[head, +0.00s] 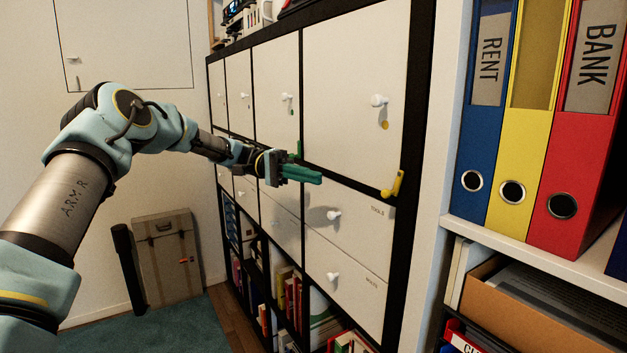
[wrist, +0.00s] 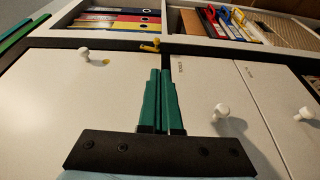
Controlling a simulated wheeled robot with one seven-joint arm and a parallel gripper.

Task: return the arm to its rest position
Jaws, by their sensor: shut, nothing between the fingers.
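My gripper (head: 302,174) reaches out in front of the white-door shelf unit (head: 351,85) in the head view. Its green fingers are together with nothing between them. In the wrist view the gripper (wrist: 161,72) points along the shelf front, near a lower white door with a round knob (wrist: 221,112). I cannot tell whether it touches the front. My arm (head: 70,205) extends from the lower left, bent at the elbow.
White knobs (head: 378,101) stick out from the doors. A yellow hook (head: 394,184) sits at the right edge of the unit. Blue, yellow and red binders (head: 577,150) stand on the right shelf. A grey-brown case (head: 168,262) stands on the floor by the left wall.

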